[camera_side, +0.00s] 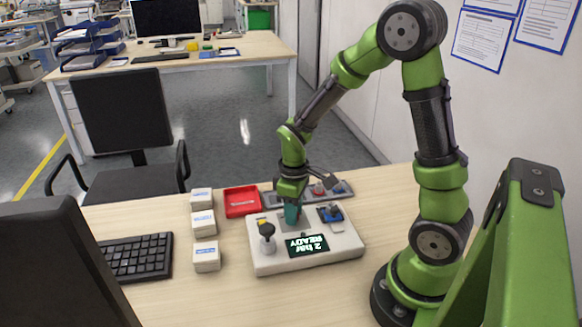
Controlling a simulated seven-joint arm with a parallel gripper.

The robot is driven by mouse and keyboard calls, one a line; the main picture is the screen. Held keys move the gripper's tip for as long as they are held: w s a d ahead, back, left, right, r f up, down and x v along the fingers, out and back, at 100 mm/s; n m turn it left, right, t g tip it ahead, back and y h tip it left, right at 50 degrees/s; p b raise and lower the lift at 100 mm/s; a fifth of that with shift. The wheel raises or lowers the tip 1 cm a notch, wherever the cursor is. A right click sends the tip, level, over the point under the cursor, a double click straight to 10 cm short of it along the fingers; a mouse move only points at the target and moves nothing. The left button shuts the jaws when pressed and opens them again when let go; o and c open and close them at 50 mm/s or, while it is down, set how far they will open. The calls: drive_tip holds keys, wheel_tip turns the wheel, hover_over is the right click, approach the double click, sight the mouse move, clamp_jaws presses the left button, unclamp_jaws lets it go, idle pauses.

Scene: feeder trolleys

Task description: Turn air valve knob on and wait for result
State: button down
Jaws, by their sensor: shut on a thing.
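A white control box (345,247) sits on the wooden table. On its left side stands a black knob (267,243) with a yellow mark on top. The fingertips are small here, and the piece's lower end is hard to make out.
A blue part (330,213) sits on the box's right side. A red tray (242,201) and a grey rack (345,194) with small parts lie behind. Several small white boxes (204,223) stand left. A keyboard (136,258) and monitor (55,270) take the table's left end.

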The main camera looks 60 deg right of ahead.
drive_tip(key=m, duration=1.2)
drive_tip(key=shift+m, duration=0.4)
drive_tip(key=shift+r, duration=0.1)
drive_tip(key=c, duration=0.8)
unclamp_jaws()
drive_tip(key=shift+c, duration=0.2)
wheel_tip(320, 180, up, 17)
